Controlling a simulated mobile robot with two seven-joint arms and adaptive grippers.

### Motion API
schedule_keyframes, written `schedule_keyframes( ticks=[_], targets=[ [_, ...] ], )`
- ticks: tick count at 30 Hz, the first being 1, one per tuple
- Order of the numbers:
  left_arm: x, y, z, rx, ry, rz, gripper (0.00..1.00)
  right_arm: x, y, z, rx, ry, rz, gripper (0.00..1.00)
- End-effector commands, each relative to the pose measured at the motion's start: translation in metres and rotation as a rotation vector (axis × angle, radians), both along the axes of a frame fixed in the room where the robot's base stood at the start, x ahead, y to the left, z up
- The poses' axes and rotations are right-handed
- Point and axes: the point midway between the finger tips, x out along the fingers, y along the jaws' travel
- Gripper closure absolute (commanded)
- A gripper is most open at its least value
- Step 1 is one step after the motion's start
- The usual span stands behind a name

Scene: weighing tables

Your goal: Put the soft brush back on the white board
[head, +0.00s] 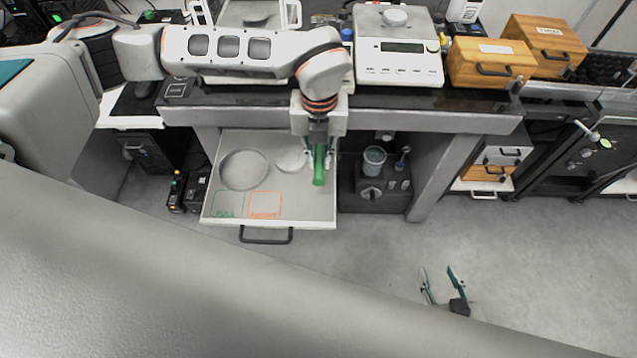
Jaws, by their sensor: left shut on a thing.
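My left gripper (319,158) reaches down over the right part of an open drawer. It is shut on a green-handled thing, which appears to be the soft brush (319,176). The green part points down towards the drawer; its bristles cannot be made out, and I cannot tell if it touches the surface. The pale board-like drawer floor (300,208) has a green and an orange marked outline. I cannot tell for sure that it is the white board. My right gripper (438,270) is open and empty, low over the floor at lower right.
A round grey dish (244,170) and a smaller white disc (291,160) lie in the drawer. A white balance (398,62) and wooden boxes (492,64) stand on the dark bench above. A cup (374,158) stands right of the drawer. The floor in front is clear.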

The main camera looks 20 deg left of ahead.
Motion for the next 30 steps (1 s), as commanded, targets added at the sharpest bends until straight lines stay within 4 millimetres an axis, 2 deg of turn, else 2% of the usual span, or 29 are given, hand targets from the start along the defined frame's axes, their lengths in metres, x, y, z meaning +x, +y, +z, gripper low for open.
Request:
schedule_keyframes(
  ticks=[3, 9, 17, 24, 30],
  targets=[
    [-0.002, 0.000, -0.031, 0.001, 0.006, 0.001, 1.00, 0.000, 0.000, -0.001, 0.000, 0.000, 0.000, 0.60],
    [-0.001, 0.000, -0.064, 0.000, 0.002, 0.001, 1.00, -0.001, 0.000, -0.003, -0.001, 0.002, 0.000, 0.60],
    [0.000, 0.000, -0.080, 0.001, 0.001, 0.001, 1.00, -0.001, 0.000, -0.004, 0.000, 0.004, -0.001, 0.60],
    [-0.001, 0.000, -0.113, 0.001, 0.002, 0.002, 1.00, -0.002, 0.000, -0.007, 0.001, 0.007, -0.002, 0.60],
    [0.000, 0.000, -0.114, 0.000, -0.001, 0.001, 1.00, -0.002, 0.001, -0.007, 0.001, 0.007, -0.002, 0.60]
  ],
)
